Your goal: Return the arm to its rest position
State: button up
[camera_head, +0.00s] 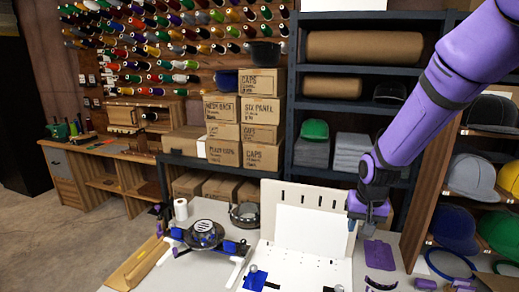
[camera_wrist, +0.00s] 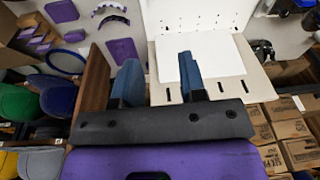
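My purple arm (camera_head: 440,85) reaches down from the upper right of the head view. My gripper (camera_head: 362,226) points down above the right side of a white upright board on the worktable. In the wrist view my gripper (camera_wrist: 160,66) has two blue fingers standing apart with nothing between them, so it is open and empty. A white sheet or panel (camera_head: 308,229) leans against the slotted board (camera_head: 287,195); it also shows beyond the fingers in the wrist view (camera_wrist: 213,58).
A cap-holding jig (camera_head: 206,235) stands left of the board. Purple flat parts (camera_head: 380,254) lie to the right. Shelves with caps (camera_head: 476,176) stand close to the arm on the right. Cartons (camera_head: 262,110) and thread cones (camera_head: 155,35) fill the back. Floor (camera_head: 50,240) is clear at left.

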jog(key=s+d+r+n+t, duration=0.1)
jog(key=s+r, duration=0.5)
jog(key=r, duration=0.2)
jog(key=s+d+r+t, duration=0.1)
jog(key=s+r, duration=0.4)
jog(key=r, duration=0.3)
jog(key=s+d+r, duration=0.1)
jog(key=s+r, duration=0.2)
jog(key=s, duration=0.4)
jog(key=s+r+n+t, duration=0.1)
jog(key=s+r, duration=0.3)
jog(key=s, duration=0.4)
jog(key=shift+s+d, duration=0.3)
jog(key=shift+d, duration=0.05)
jog(key=shift+w, duration=0.15)
jog(key=shift+o, duration=0.3)
